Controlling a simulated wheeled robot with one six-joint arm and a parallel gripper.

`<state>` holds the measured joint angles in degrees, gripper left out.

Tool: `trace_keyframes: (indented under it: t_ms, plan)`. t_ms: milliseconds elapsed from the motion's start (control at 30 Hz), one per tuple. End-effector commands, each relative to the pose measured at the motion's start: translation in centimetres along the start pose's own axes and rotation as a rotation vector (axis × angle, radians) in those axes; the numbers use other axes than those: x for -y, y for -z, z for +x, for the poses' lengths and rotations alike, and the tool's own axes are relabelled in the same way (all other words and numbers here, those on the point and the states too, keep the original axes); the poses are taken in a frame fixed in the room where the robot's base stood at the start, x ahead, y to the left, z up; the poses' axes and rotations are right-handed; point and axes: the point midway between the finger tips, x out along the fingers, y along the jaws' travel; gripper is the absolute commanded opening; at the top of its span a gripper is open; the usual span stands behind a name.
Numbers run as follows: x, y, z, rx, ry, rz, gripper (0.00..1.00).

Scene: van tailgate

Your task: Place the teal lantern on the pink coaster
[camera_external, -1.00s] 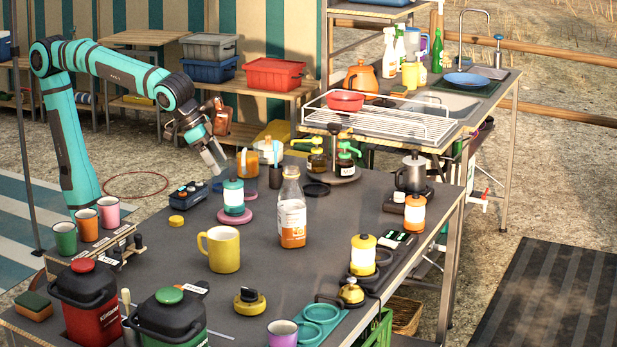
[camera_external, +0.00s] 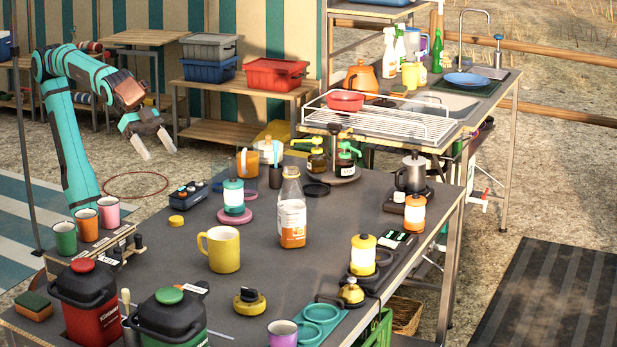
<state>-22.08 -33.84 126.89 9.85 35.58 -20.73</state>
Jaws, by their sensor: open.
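The teal lantern (camera_external: 233,197) stands upright on the dark table, left of the clear bottle with orange contents. The pink coaster (camera_external: 237,217) lies under it, and the lantern appears to rest on it. The coaster's rim shows around the lantern's foot. My gripper (camera_external: 158,150) is open and empty. It hangs in the air beyond the table's far left edge, up and left of the lantern and well apart from it.
The bottle (camera_external: 292,212) stands right of the lantern, and a yellow mug (camera_external: 220,249) stands in front. A dark blue box with controls (camera_external: 188,194) and a yellow disc (camera_external: 176,220) lie to the left. Several cups (camera_external: 87,225) stand at the left edge.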

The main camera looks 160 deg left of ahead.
Motion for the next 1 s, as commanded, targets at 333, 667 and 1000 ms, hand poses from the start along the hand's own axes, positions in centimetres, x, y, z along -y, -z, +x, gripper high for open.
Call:
trace_keyframes:
  t_ms: [333, 667, 1000]
  plan:
    - [-9.2, -3.0, -9.9, -0.354, -0.366, 0.238, 0.71]
    - [-11.4, -5.0, -15.6, -0.557, -0.526, 0.314, 0.71]
    - [-11.4, -5.1, -15.8, -0.567, -0.532, 0.318, 0.71]
